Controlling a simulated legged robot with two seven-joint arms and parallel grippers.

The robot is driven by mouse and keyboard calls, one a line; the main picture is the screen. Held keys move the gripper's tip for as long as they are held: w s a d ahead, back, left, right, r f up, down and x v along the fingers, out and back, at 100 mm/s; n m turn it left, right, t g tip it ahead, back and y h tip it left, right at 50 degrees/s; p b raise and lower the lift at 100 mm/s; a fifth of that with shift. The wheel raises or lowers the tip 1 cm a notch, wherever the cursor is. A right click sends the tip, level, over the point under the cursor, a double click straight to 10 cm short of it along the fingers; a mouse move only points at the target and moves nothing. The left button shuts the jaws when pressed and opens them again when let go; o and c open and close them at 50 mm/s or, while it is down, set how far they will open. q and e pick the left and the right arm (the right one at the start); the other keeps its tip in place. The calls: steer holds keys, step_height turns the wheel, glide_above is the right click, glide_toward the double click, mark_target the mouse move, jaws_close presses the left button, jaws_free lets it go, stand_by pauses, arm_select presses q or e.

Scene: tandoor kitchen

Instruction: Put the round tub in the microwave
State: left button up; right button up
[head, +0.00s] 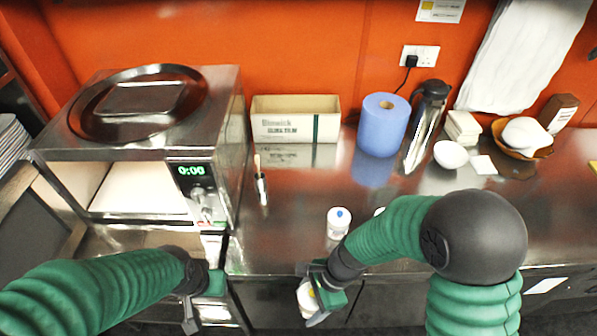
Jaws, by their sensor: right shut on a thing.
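The microwave (228,150) stands at the left of the counter, with a green 0:00 display. Its door (40,225) is swung open to the left and its pale cavity (135,188) looks empty. My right gripper (316,297) is shut on a small whitish thing with some yellow, which looks like the round tub (306,299). It is held in front of the counter's front edge, partly hidden by the gripper. My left gripper (203,300) is low in front of the microwave; its finger gap is not clear.
A long box (295,120), blue roll (383,125), steel flask (425,125) and white bowl (448,154) stand farther back. A round tray (120,115) lies on the microwave. Mid-counter is mostly clear.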

steer(key=w+n, duration=0.1)
steer(key=w+r+n+g, duration=0.1)
steer(key=n, duration=0.1)
steer(key=shift+a+h, duration=0.15)
steer(key=shift+h, duration=0.25)
steer(key=w+d+r+n+g+h, duration=0.1)
steer(key=w+d+n, duration=0.2)
steer(key=d, duration=0.6)
steer(key=w+d+r+n+g+h+b, duration=0.1)
steer(key=w+d+r+n+h, duration=0.1)
steer(key=d+n, duration=0.6)
steer(key=shift+w+d+n+h, duration=0.3)
steer(key=shift+w+d, duration=0.1)
